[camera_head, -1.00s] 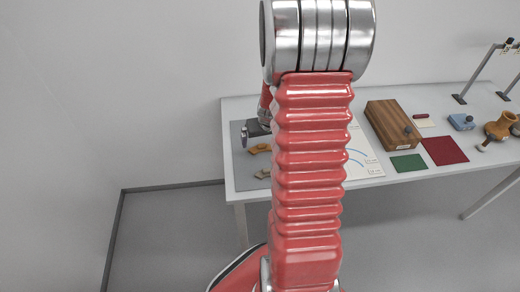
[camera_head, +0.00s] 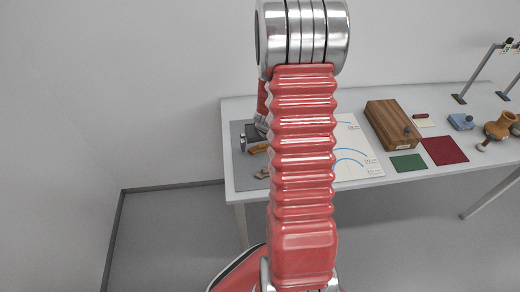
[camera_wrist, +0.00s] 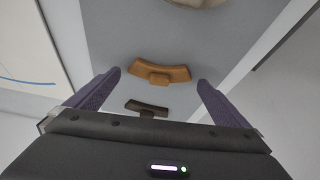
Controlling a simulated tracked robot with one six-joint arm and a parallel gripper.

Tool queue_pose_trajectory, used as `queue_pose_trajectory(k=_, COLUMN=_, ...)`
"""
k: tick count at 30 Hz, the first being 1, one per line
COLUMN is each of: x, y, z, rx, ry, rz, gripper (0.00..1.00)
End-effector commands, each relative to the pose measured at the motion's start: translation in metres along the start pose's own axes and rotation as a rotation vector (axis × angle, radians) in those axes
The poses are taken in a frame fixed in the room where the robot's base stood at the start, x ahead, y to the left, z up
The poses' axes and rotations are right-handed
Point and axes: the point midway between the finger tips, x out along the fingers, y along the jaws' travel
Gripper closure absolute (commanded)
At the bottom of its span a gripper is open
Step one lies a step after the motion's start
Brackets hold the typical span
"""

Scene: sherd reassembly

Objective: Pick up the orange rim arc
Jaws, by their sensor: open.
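The orange rim arc (camera_wrist: 160,71) is a curved orange-brown sherd with a small block-like tab. In the wrist view it lies on a grey mat (camera_wrist: 215,38), in the gap between my fingers and beyond their tips. My gripper (camera_wrist: 158,82) is open and empty, its two purple-grey fingers apart, one on each side of the arc. In the head view the arc (camera_head: 259,148) shows partly beside my arm, which hides the rest. My gripper (camera_head: 250,138) is close to it there, its fingers mostly hidden.
A darker brown sherd (camera_wrist: 147,108) lies near the arc, and a pale piece (camera_wrist: 200,2) lies on its other side. A white sheet with blue arcs (camera_head: 352,160), a wooden box (camera_head: 392,124), a green mat (camera_head: 408,162) and a dark red mat (camera_head: 445,151) are to the right.

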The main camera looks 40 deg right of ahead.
Motion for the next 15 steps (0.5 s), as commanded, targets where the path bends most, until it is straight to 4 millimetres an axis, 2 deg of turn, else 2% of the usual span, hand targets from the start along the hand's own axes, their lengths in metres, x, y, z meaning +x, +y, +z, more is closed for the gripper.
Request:
queue_pose_trajectory(k=9, x=-0.0001, y=-0.0003, z=0.0001, rx=0.0, ry=0.0, rz=0.0, gripper=0.01)
queue_pose_trajectory(k=15, x=-0.0001, y=-0.0004, z=0.0001, rx=-0.001, ry=0.0, rz=-0.001, gripper=0.15)
